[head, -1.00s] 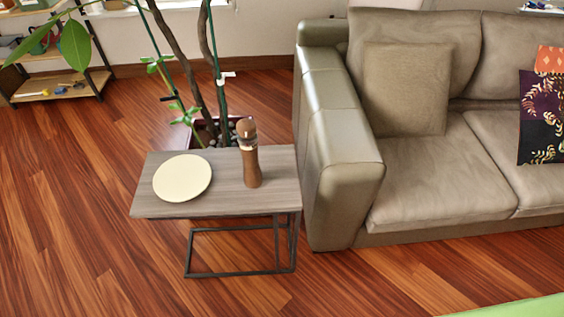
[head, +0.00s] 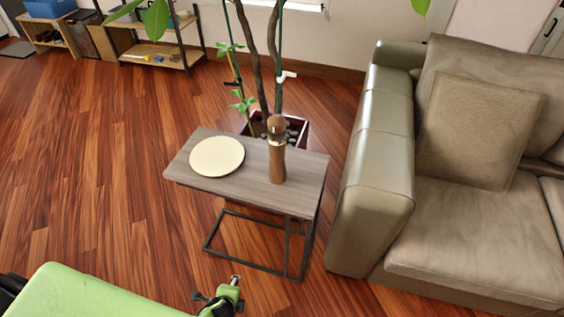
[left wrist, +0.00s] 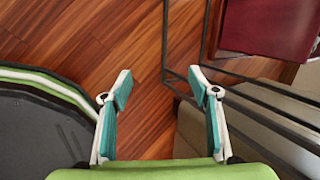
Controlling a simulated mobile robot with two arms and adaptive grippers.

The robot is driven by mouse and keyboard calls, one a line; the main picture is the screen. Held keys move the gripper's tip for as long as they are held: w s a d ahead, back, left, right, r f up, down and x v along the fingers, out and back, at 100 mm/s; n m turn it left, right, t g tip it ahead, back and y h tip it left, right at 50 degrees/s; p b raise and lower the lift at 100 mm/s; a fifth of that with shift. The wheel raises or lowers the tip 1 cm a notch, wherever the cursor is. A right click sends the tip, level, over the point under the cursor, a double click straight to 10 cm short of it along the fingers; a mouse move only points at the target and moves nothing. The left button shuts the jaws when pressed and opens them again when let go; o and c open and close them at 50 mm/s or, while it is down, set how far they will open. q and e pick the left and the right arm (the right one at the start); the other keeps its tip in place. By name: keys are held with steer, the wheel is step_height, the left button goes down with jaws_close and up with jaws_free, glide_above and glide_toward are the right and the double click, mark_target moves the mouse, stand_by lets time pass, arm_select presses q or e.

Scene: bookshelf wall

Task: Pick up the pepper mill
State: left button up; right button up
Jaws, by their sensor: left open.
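The brown wooden pepper mill (head: 277,160) stands upright on the grey wood top of a small side table (head: 252,188), near its right part. A cream round plate (head: 217,157) lies to its left, apart from it. My left gripper (head: 220,294) is low at the bottom of the head view, in front of the table and well apart from the mill. In the left wrist view the left gripper (left wrist: 160,86) has its fingers spread with only floor between them. The mill is not seen in the left wrist view. My right gripper is not in view.
A beige sofa (head: 375,190) stands close to the table's right. A potted plant in a dark red planter (head: 302,133) is behind the table. The table's dark metal frame (left wrist: 205,38) is ahead of the left gripper. Wooden floor is free to the left.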

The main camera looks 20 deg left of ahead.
arm_select(q)
steer(key=w+d+r+m+t, duration=0.1)
steer(key=w+r+m+t, duration=0.1)
steer(key=w+r+m, duration=0.4)
steer(key=m+t+y+b, duration=0.1)
steer(key=m+t, duration=0.9)
steer(key=m, duration=0.1)
glide_toward(276, 150)
steer(key=w, duration=0.6)
steer(key=shift+w+a+f, duration=0.15)
steer(key=shift+a+f, duration=0.15)
steer(key=shift+a, duration=0.1)
steer(key=shift+w+a, duration=0.2)
steer(key=shift+w, duration=0.85)
steer(key=shift+w+a, duration=0.15)
steer(key=shift+w, duration=0.85)
steer(key=shift+w+a, duration=0.2)
steer(key=shift+w, duration=0.85)
steer(key=shift+r, duration=0.1)
jaws_close()
steer(key=shift+r, duration=0.1)
